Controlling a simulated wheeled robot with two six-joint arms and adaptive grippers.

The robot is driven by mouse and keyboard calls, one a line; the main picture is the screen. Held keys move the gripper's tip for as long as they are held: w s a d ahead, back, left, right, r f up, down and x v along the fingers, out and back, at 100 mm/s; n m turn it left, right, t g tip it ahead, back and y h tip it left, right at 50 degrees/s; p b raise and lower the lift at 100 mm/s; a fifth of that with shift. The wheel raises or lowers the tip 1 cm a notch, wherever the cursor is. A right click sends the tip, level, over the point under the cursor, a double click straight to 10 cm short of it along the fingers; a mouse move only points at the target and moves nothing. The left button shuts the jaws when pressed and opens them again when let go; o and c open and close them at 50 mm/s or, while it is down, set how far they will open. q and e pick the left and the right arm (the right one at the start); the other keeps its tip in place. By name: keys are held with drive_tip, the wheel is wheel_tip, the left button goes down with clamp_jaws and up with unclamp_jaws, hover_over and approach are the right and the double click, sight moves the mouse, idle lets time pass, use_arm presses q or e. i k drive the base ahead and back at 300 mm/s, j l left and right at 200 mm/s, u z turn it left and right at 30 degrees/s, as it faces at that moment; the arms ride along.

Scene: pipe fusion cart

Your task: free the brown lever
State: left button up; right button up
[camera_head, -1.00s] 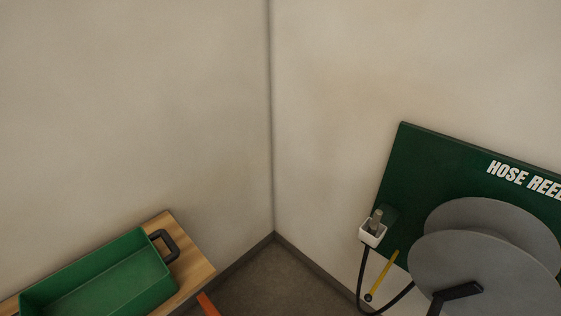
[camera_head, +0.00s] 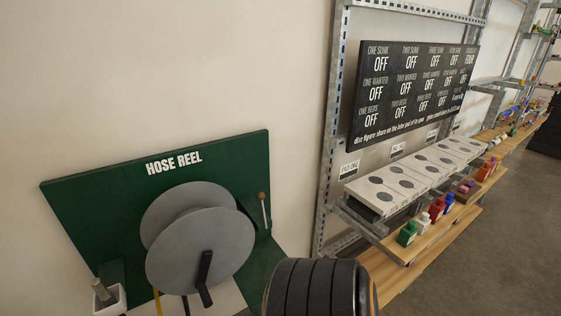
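A thin lever with a brown knob (camera_head: 262,197) stands upright at the right side of the green hose reel board (camera_head: 90,205). It is beside the grey reel discs (camera_head: 200,255), which carry a black crank handle (camera_head: 205,278). The lever's lower end meets a dark green part of the board, and I cannot tell what holds it. No other brown lever shows. Neither of my grippers is in view.
A dark ribbed round object (camera_head: 315,288) stands at the bottom, near the board's right end. A white holder (camera_head: 110,300) sits at lower left. To the right are a metal rack with white boxes (camera_head: 385,190), a wooden shelf with small coloured items and open floor.

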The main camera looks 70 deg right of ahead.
sight(261, 195)
drive_tip(key=z, duration=2.2)
drive_tip(key=i+l+z, duration=0.1)
drive_tip(key=l, duration=0.85)
